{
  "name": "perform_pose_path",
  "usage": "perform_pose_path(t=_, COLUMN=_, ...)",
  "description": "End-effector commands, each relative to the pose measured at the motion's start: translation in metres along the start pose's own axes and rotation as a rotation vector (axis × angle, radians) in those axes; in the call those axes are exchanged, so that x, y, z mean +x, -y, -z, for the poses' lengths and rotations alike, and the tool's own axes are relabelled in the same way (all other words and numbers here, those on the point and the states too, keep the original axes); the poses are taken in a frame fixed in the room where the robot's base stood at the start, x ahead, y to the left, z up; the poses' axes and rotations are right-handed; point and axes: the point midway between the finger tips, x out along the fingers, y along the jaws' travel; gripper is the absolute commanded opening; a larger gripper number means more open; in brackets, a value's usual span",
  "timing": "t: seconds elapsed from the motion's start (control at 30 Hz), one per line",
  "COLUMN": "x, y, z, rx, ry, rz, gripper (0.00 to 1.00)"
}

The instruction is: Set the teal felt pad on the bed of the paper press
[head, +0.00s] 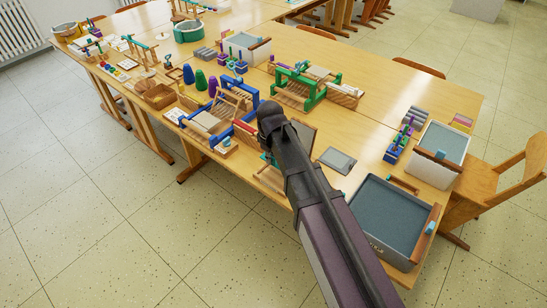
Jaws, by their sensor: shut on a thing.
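My arm reaches up from the lower right over the front edge of the long wooden table (455,98). Its dark far end hangs over the table's middle, and I cannot make out the gripper's fingers or what is between them. A small teal patch (268,157) shows just left of my arm, above a low wooden frame (268,180) at the front edge. I cannot tell whether the patch is the felt pad or part of that frame. My arm partly covers this spot, and I cannot pick out the paper press with certainty.
A blue frame loom (232,97) and a green one (298,87) stand near my arm. A grey flat slab (337,160) lies right of it. A large grey-blue tray (390,215) and a white-sided tub (441,148) fill the right end. A wooden chair (508,178) stands beyond.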

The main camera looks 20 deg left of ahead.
Motion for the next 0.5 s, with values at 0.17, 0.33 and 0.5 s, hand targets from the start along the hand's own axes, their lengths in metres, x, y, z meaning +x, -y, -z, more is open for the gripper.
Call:
perform_pose_path(t=0.17, x=-0.0002, y=-0.0032, z=-0.0025, rx=0.004, ry=0.0, rz=0.0, gripper=0.0)
perform_pose_path(t=0.33, x=0.0021, y=-0.0046, z=-0.0036, rx=0.006, ry=0.0, rz=0.0, gripper=0.0)
perform_pose_path(t=0.5, x=0.0085, y=-0.0052, z=-0.0041, rx=0.007, ry=0.0, rz=0.0, gripper=0.0)
